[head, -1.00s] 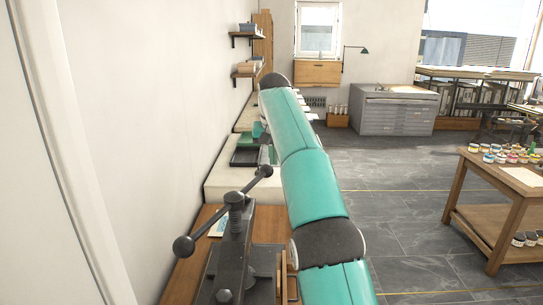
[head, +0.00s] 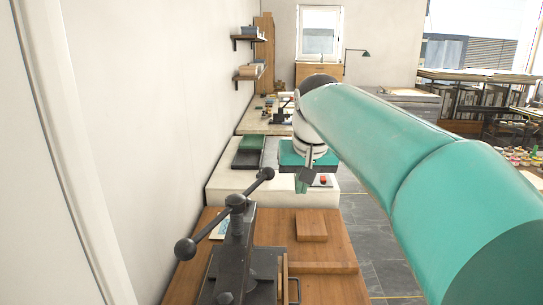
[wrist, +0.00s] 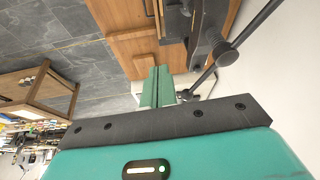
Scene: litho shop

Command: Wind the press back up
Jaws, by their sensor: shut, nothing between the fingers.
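The press (head: 235,255) is a dark metal screw press on the wooden bench at the lower left of the head view. Its slanted cross-bar handle (head: 218,226) has a ball at each end. The platen area is partly hidden.
The wooden bench (head: 335,235) carries a small wooden block (head: 311,226). A white table (head: 232,185) with dark and green pads stands beyond it. A plain wall (head: 140,130) runs close on the left. Slate floor (head: 385,245) shows on the right.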

